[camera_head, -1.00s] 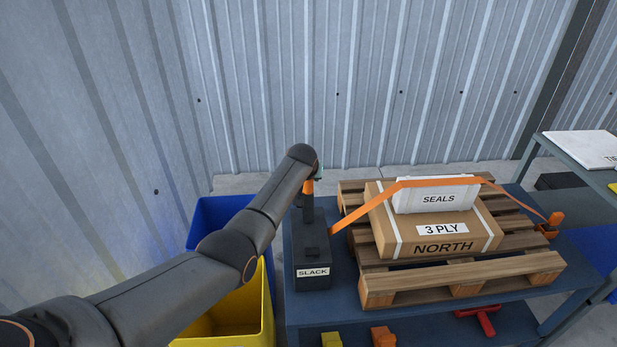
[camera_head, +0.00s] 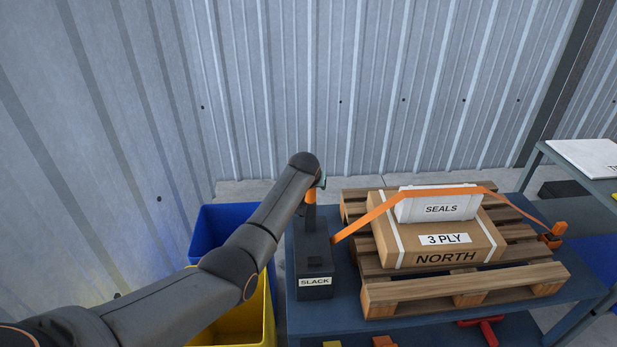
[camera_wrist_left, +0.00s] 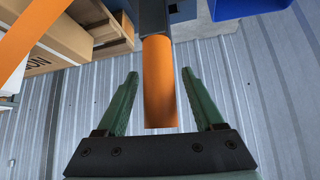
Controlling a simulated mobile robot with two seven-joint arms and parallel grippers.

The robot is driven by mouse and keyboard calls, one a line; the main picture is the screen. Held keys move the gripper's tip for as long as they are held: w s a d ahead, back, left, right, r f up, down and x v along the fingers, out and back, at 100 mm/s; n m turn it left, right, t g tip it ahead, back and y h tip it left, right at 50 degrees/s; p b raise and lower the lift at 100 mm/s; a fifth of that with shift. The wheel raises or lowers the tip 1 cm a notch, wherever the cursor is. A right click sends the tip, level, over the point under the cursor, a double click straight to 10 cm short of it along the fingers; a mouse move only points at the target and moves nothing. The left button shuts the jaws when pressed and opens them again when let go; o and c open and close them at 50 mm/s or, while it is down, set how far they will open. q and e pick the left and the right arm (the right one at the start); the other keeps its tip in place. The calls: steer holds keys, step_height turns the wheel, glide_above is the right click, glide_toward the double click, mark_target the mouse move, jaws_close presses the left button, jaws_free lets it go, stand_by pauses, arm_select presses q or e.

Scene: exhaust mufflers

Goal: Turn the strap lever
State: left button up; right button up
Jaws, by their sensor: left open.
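The strap lever is an upright dark bar with an orange handle (camera_head: 310,196), rising from a black box (camera_head: 313,263) labelled SLACK on the left of the blue table. In the left wrist view the orange handle (camera_wrist_left: 160,95) sits between the two green fingers of my left gripper (camera_wrist_left: 159,73), with a gap on both sides. The gripper is open and holds nothing. In the head view my left arm's end hides most of the gripper at the lever's top. An orange strap (camera_head: 363,217) runs from the box over the cartons to an orange anchor at the right. My right gripper is not in view.
A wooden pallet (camera_head: 515,278) bears a carton (camera_head: 400,256) marked NORTH and a white box (camera_head: 440,210) marked SEALS. A yellow bin (camera_head: 252,326) and a blue bin (camera_head: 210,225) stand left of the table (camera_head: 340,307). A corrugated wall (camera_head: 360,130) stands behind.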

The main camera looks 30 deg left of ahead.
arm_select(q)
steer(key=p+v, duration=0.1)
steer(key=v, duration=1)
steer(key=shift+p, duration=0.3)
steer(key=shift+s+r, duration=0.1)
steer(key=shift+r, duration=0.05)
steer(key=s+d+f+m+t+h, duration=0.1)
steer(key=s+d+f+m, duration=0.15)
steer(key=s+f, duration=0.55)
steer(key=s+d+f+m+h, duration=0.1)
steer(key=s+d+f, duration=0.2)
steer(key=s+f, duration=0.5)
steer(key=s+d+f+m+h, duration=0.1)
steer(key=s+d+f, duration=0.3)
steer(key=s, duration=0.5)
steer(key=s+d+f+m+h, duration=0.1)
steer(key=s+d+f, duration=0.3)
steer(key=s, duration=0.6)
steer(key=shift+h, duration=0.6)
